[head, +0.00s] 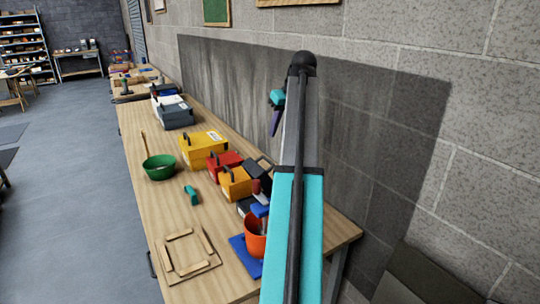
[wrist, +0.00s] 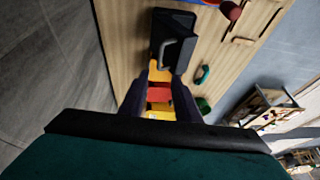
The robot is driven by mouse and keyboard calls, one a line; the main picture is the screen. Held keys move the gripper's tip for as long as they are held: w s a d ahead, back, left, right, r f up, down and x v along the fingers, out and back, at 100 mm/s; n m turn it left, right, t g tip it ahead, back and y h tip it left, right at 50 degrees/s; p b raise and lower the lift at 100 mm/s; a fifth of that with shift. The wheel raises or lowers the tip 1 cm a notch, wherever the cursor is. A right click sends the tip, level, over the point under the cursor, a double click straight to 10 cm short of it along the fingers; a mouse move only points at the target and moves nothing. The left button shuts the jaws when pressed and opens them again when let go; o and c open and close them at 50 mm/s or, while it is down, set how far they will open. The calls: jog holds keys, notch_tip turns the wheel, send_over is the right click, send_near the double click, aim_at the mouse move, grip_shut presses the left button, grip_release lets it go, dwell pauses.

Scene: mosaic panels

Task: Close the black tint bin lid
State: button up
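The black tint bin (head: 246,206) stands on the workbench, partly hidden behind my arm in the head view. Its black lid (head: 258,168) appears raised, tilted up on the side toward the small yellow bin. In the head view my gripper (head: 275,132) hangs well above the bench, apart from the lid. The hinge is not clearly visible.
A small yellow bin (head: 235,184), a red bin (head: 222,162) and a large yellow bin (head: 203,147) stand in a row beyond it. An orange cup (head: 255,238) is nearby. A green bowl (head: 160,168) and wooden frame (head: 187,251) lie left. A wall (head: 390,130) runs behind.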

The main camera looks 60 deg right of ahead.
jog(key=shift+f, duration=0.15)
jog(key=shift+p+x, duration=2.25)
jog(key=shift+x, duration=4.5)
jog(key=shift+w, duration=0.1)
grip_shut()
